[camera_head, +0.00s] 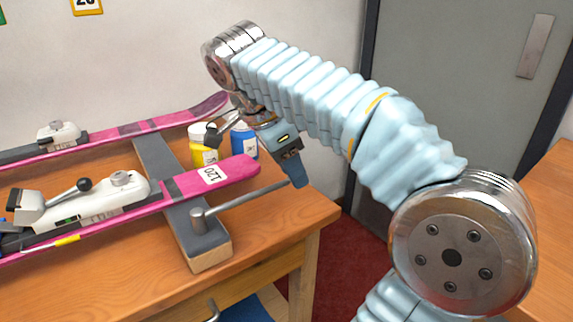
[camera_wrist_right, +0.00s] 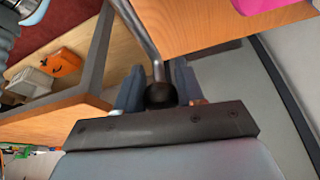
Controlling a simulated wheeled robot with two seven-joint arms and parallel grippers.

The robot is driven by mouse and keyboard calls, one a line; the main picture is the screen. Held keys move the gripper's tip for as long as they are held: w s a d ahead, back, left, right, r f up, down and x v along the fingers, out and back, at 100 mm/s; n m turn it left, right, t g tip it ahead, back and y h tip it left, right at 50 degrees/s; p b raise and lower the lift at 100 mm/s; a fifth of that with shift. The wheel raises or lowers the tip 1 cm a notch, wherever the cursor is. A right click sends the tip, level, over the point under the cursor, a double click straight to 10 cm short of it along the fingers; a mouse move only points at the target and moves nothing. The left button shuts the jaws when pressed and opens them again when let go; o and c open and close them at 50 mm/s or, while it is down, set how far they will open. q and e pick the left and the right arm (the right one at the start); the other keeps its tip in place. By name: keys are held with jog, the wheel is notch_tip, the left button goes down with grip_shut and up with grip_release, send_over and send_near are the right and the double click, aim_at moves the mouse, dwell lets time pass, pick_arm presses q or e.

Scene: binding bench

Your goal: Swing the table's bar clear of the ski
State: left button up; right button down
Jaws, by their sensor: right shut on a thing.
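The near pink ski (camera_head: 205,178), with a white binding and a "120" tag, lies across the grey-topped support block (camera_head: 180,215). The grey metal bar (camera_head: 245,200) runs from an upright post on the block's near end out to the right. It passes in front of the ski's tip, with wood showing between them. My right gripper (camera_head: 296,180) is shut on the bar's outer end, past the table corner. In the right wrist view the bar's dark knob (camera_wrist_right: 160,95) sits between the fingers. My left gripper is not in view.
A second pink ski (camera_head: 135,130) lies behind. A yellow jar (camera_head: 203,155) and a blue jar (camera_head: 244,142) stand near the ski tips. The wooden table (camera_head: 270,235) ends beneath the bar; open floor lies beyond. Another wooden surface (camera_head: 550,220) is at the right.

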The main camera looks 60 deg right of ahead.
jog(key=shift+a+f, duration=0.1)
dwell(0.3)
jog(key=c, duration=0.8)
grip_release()
jog(key=shift+s, duration=0.1)
jog(key=p+v, duration=0.1)
jog(key=v, duration=0.5)
jog(key=shift+p+v, duration=0.35)
jog(key=shift+v, duration=0.45)
